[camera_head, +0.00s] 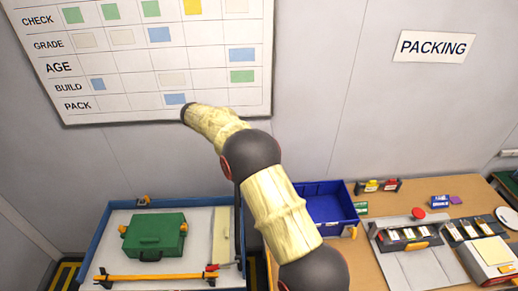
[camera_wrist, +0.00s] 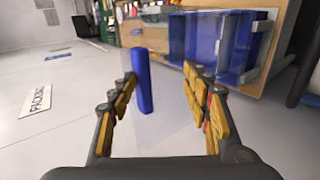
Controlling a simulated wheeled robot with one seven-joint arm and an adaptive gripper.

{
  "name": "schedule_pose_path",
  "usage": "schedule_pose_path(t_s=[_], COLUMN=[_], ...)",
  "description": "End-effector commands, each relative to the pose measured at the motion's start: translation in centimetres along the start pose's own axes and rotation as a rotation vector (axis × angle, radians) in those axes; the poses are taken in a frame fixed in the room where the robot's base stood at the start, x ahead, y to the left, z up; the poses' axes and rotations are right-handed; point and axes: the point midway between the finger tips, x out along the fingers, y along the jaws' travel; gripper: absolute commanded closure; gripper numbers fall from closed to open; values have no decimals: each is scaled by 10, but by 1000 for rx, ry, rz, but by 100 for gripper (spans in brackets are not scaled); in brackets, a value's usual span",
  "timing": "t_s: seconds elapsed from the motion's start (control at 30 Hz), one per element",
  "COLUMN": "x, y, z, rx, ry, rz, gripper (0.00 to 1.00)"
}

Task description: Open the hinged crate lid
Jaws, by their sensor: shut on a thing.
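The blue crate (camera_head: 352,207) stands on the wooden table, partly hidden by my arm. Its inside shows from above. In the wrist view the blue crate (camera_wrist: 190,40) is at the upper right, beyond my fingers. My gripper (camera_wrist: 163,100) has yellow-padded fingers on either side of a faint, see-through panel, which looks like the crate lid (camera_wrist: 170,110). A blue bar (camera_wrist: 144,80) on this panel stands between the fingers, nearer the left one. The gripper is shut on the lid, though the exact contact is unclear. In the head view the gripper cannot be made out.
A blue-rimmed tray (camera_head: 92,243) at left holds a green case (camera_head: 153,236) and a yellow bar (camera_head: 155,277). Right of the crate, the table (camera_head: 385,205) carries a cell holder (camera_head: 408,237), small packs and papers. The wall with a chart (camera_head: 130,60) stands behind my arm.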

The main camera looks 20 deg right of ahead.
Motion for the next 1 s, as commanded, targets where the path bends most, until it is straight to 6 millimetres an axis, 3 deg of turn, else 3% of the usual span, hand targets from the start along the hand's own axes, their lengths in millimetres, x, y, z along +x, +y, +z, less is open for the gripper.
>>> schedule_pose_path(t_s=[0.03,0.17,0.5,0.7,1.0], x=[4,-7,-77,-108,-120], y=[-9,-9,-5,-2,0], z=[3,2,0,0,1], rx=[-11,-11,-3,-2,1], ry=[-11,-10,-1,1,0], rz=[-1,-2,-1,0,0], gripper=[68,68,68,68,68])
